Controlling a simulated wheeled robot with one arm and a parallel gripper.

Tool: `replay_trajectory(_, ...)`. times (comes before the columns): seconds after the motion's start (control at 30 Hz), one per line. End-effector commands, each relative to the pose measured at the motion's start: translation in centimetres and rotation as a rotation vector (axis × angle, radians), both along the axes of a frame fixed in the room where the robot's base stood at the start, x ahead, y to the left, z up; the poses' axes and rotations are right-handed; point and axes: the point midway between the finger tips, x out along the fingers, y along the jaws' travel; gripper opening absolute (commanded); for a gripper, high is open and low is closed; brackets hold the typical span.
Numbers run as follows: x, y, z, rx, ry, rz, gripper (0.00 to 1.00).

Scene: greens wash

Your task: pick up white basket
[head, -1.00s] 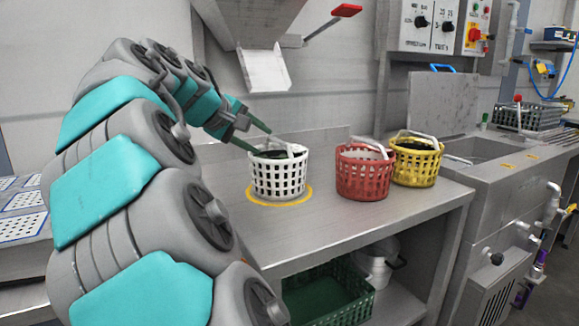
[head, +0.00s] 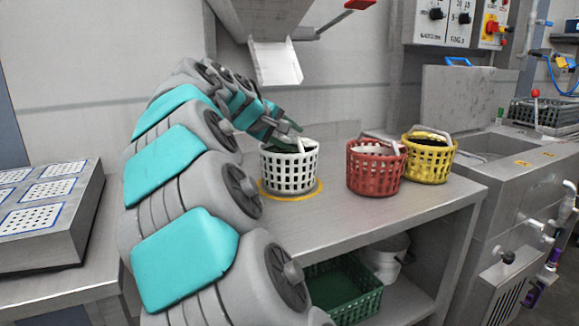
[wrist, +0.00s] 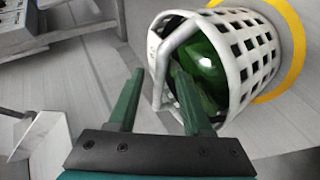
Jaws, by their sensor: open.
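The white basket (head: 289,165) stands upright on the metal counter inside a yellow ring (head: 318,190), below the chute. It has square holes and dark green contents. My gripper (head: 293,137) is over its rim with the fingers apart. In the wrist view the white basket (wrist: 262,58) fills the upper right, with its handle (wrist: 160,62) crossing its mouth on the left. There my gripper (wrist: 155,95) is open, with one finger left of the handle and the other over the basket's mouth. The handle lies between the two fingers, and I cannot tell if either touches it.
A red basket (head: 375,170) and a yellow basket (head: 428,160) stand to the right on the counter (head: 350,215). A metal chute (head: 275,62) hangs above. A green crate (head: 343,298) is on the shelf below. A sink (head: 490,150) is at right.

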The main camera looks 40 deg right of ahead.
Motion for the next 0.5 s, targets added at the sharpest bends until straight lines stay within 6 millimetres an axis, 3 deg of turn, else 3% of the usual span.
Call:
replay_trajectory(0.07,0.00,0.03,0.02,0.000,-0.001,0.001,0.50)
replay_trajectory(0.5,0.00,0.07,0.05,0.000,-0.001,0.001,0.01)
